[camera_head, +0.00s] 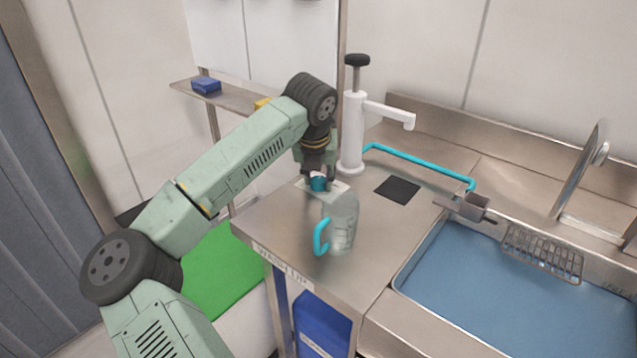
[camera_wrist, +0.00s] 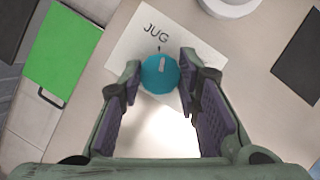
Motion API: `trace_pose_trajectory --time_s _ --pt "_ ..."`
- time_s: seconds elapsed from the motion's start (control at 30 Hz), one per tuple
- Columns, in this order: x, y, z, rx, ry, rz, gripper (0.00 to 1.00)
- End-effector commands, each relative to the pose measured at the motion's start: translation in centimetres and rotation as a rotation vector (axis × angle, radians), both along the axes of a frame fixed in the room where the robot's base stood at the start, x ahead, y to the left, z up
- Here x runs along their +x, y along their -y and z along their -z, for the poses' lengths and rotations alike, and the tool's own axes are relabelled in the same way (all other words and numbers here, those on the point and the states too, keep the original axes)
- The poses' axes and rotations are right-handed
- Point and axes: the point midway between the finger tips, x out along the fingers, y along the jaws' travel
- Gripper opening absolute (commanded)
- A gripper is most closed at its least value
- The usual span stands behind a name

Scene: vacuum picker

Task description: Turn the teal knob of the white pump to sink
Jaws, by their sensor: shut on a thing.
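The white pump (camera_head: 352,135) stands upright on the steel counter, with a black top and a spout pointing right. The teal knob (camera_head: 319,184) sits on a white plate near the counter's left edge. In the wrist view the knob (camera_wrist: 160,76) lies between my fingertips, its pale pointer mark towards the word JUG on the plate (camera_wrist: 128,48). No SINK word is readable; part of the plate is hidden by my fingers or lost in glare. My gripper (camera_head: 318,172) points down from above and is shut on the knob; it also shows in the wrist view (camera_wrist: 160,68).
A clear jug (camera_head: 343,222) with a cyan handle stands just in front of the knob. A cyan hose (camera_head: 420,160) runs right to a metal fitting (camera_head: 466,207) by the blue sink (camera_head: 480,300). A black square (camera_head: 398,189) lies on the counter. A shelf (camera_head: 235,97) is behind my arm.

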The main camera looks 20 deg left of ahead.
Motion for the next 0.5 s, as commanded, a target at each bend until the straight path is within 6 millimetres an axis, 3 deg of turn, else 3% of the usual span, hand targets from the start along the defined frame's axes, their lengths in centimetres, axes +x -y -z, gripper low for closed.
trace_pose_trajectory --time_s 0.5 --pt "0.05 -0.35 0.02 -0.001 0.002 0.482 0.03"
